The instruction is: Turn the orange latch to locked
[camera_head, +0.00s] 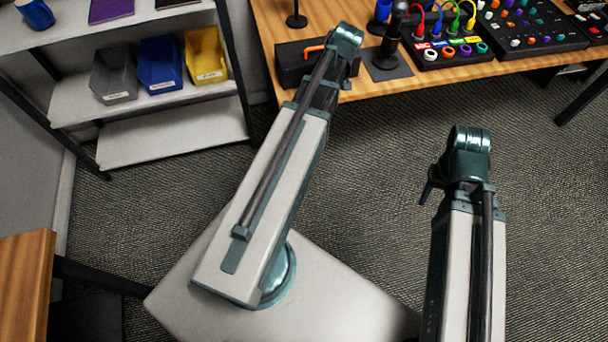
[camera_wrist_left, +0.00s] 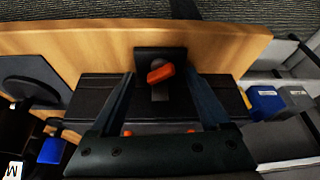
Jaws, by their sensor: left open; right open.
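The orange latch (camera_wrist_left: 160,74) is a short lever on a dark plate (camera_wrist_left: 159,53) at the front of a black case (camera_wrist_left: 92,97), seen in the left wrist view. It lies crosswise, tilted slightly. The case also shows on the wooden table in the head view (camera_head: 289,65), with an orange handle (camera_head: 313,49) on top. My left gripper (camera_wrist_left: 162,78) is open, one finger on each side of the latch, with gaps visible. My left arm hides part of the case in the head view. My right gripper (camera_head: 428,187) is open and empty above the floor, away from the table.
The wooden table (camera_head: 372,95) also carries a black stand (camera_head: 386,63), a board with coloured cables (camera_head: 447,50) and a peg board (camera_head: 528,28). A shelf with grey, blue and yellow bins (camera_head: 205,55) stands at the left. Carpeted floor lies between.

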